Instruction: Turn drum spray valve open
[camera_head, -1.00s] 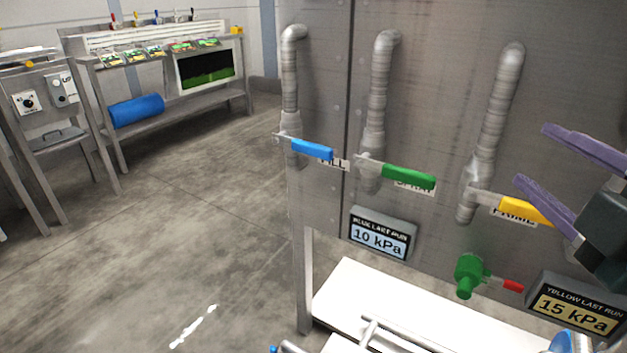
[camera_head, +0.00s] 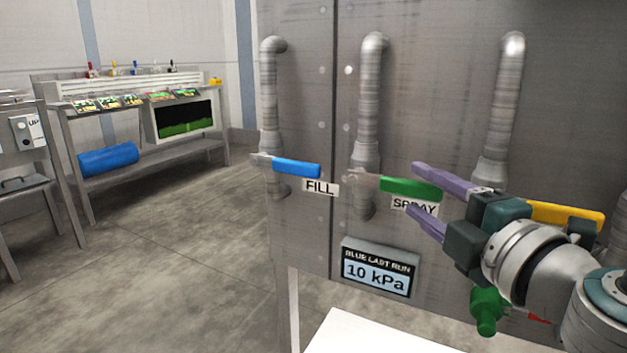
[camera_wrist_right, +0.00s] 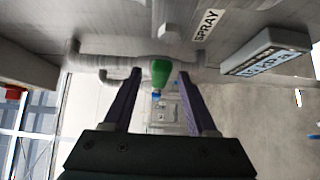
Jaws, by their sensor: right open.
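The green spray valve handle (camera_head: 398,186) lies sideways on the middle pipe (camera_head: 369,115), above the SPRAY label (camera_head: 415,206). My right gripper (camera_head: 415,191) is open, its purple fingers pointing left, one above and one below the handle's free end. In the right wrist view the green handle (camera_wrist_right: 160,73) shows end-on between the two open fingertips (camera_wrist_right: 160,82), with a gap visible on each side. I cannot tell whether either finger touches it. My left gripper is not in view.
The blue FILL handle (camera_head: 297,168) is to the left, and the yellow handle (camera_head: 566,213) is partly behind my right gripper. The pressure display (camera_head: 376,270) reads 10 kPa below. A green valve body (camera_head: 486,310) is lower right. Open floor (camera_head: 170,260) lies left.

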